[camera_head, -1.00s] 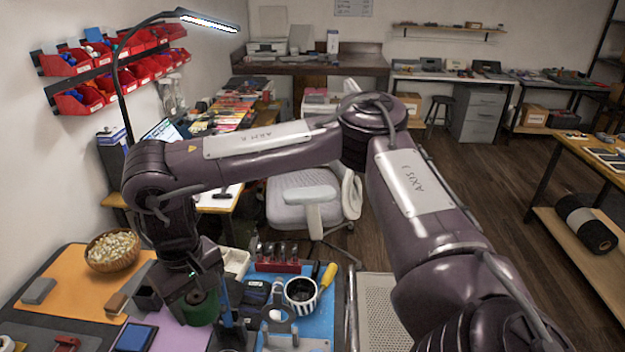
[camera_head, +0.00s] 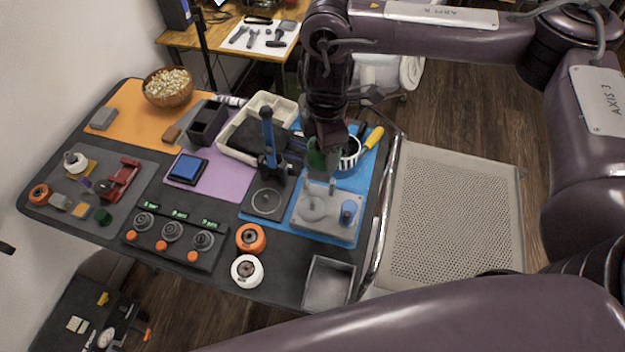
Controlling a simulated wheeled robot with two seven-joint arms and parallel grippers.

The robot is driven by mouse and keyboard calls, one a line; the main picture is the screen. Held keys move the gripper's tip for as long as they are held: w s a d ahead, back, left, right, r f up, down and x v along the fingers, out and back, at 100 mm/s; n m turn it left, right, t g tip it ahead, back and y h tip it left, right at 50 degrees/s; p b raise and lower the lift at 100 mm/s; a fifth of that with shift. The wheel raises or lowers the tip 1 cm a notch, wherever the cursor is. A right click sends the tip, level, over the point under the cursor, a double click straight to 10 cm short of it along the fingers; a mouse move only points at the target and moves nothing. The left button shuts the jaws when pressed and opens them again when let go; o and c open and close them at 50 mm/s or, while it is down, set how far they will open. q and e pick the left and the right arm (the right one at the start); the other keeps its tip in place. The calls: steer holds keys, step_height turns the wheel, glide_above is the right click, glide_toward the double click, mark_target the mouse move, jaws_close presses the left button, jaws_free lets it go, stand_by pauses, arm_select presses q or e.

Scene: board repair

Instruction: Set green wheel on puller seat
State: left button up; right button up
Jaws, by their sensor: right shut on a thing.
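My right gripper (camera_head: 327,142) is above the blue mat, pointing down. It is shut on the green wheel (camera_head: 317,158), which is partly hidden by the fingers. The wheel is held behind a grey plate (camera_head: 318,222) with an upright metal post and a blue cylinder. Left of this plate stands a tool with a tall blue handle and a dark base (camera_head: 268,201) marked with a ring. I cannot tell for certain which of these has the puller seat. The wheel looks apart from both. My left gripper is not in view.
A striped cup (camera_head: 350,152) and a yellow-handled tool (camera_head: 373,137) are close to the right gripper. An orange wheel (camera_head: 250,238), a white wheel (camera_head: 247,271) and an empty grey tray (camera_head: 328,284) are at the front. A cream tray (camera_head: 232,130) is left.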

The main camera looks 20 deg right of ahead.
steer(key=n, duration=0.1)
steer(key=f+n, duration=0.1)
steer(key=n, duration=0.1)
steer(key=shift+a+f, duration=0.25)
steer(key=shift+f, duration=0.05)
steer(key=a+f+n, duration=0.1)
steer(key=f+n, duration=0.1)
steer(key=n, duration=0.3)
steer(key=f+n+b, duration=0.1)
steer(key=f+n, duration=0.2)
steer(key=n, duration=0.3)
steer(key=s+a+f+n+b, duration=0.1)
steer(key=f+n, duration=0.2)
steer(key=n, duration=0.3)
steer(key=shift+a+f, duration=0.15)
steer(key=shift+a, duration=0.15)
steer(key=shift+f+b, duration=2.25)
steer(key=shift+b, duration=0.05)
steer(key=shift+f+b, duration=1.3)
steer(key=shift+f, duration=0.65)
